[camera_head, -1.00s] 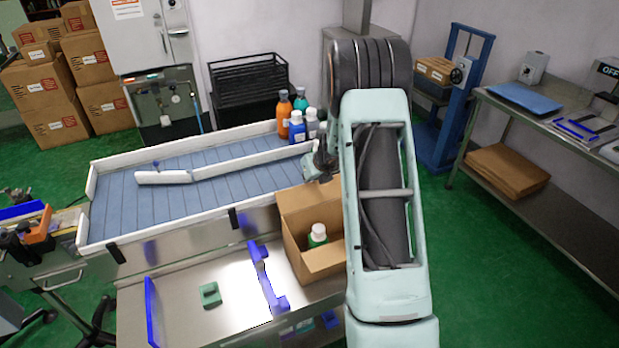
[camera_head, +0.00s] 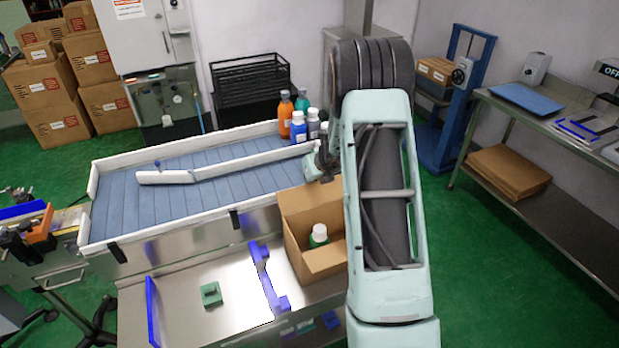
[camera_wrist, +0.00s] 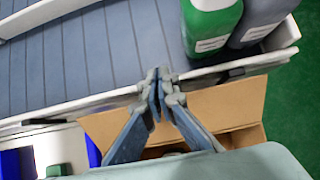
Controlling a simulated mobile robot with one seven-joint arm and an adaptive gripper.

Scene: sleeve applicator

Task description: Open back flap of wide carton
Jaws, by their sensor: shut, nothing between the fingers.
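The open brown carton (camera_head: 322,262) stands on the steel table against the conveyor's front side. Its back flap (camera_head: 300,199) stands up along the conveyor edge. The flap (camera_wrist: 232,103) also shows in the wrist view, behind my fingers. A green bottle with a white cap (camera_head: 319,235) is inside the carton. My gripper (camera_wrist: 158,86) is shut and empty, its fingertips over the flap near the conveyor rail. I cannot tell whether they touch the flap. In the head view my arm hides the carton's right side and most of the gripper.
Several bottles (camera_head: 298,125) stand at the conveyor's right end, close beyond my gripper. The conveyor (camera_head: 220,190) has a white guide rail. A blue bracket (camera_head: 266,278) and a green block (camera_head: 211,294) are on the steel table left of the carton.

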